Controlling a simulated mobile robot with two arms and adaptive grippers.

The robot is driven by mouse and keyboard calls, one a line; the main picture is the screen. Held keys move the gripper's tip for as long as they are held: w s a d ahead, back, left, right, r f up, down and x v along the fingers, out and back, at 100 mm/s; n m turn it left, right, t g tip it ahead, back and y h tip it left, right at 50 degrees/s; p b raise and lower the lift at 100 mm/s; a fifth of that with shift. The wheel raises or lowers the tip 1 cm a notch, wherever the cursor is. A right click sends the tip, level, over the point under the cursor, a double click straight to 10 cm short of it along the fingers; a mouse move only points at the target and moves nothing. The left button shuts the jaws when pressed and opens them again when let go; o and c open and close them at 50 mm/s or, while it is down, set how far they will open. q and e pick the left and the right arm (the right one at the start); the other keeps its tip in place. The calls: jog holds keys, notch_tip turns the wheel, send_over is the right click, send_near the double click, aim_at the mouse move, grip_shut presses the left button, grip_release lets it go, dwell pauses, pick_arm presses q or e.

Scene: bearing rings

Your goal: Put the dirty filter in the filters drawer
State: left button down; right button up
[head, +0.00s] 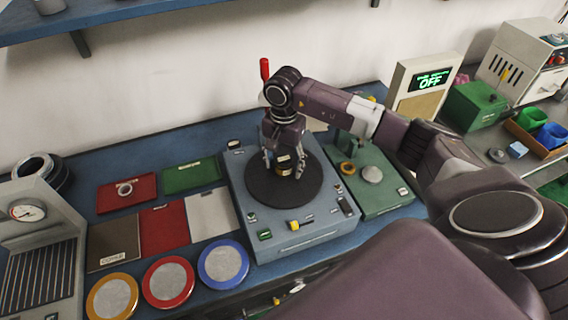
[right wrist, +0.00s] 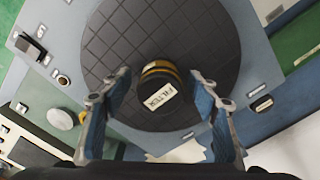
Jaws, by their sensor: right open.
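The filter (head: 284,160) is a small dark cylinder with a yellow band. It sits on the dark round plate (head: 262,190) of a grey-blue machine. In the right wrist view the filter (right wrist: 158,92) shows a pale label reading "FILTER". My right gripper (head: 284,166) is above the plate, pointing down, with its fingers apart on either side of the filter. In the right wrist view the open fingers (right wrist: 160,84) flank the filter, with gaps visible on both sides. I cannot make out a drawer marked for filters. My left gripper is not in view.
Left of the machine (head: 300,243) lie colored mats (head: 164,228) and round ringed discs (head: 168,282). A green device (head: 385,205) stands to its right, beneath my right arm. A gauge machine (head: 38,235) is at far left.

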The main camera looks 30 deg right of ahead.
jog(key=c, duration=1.4)
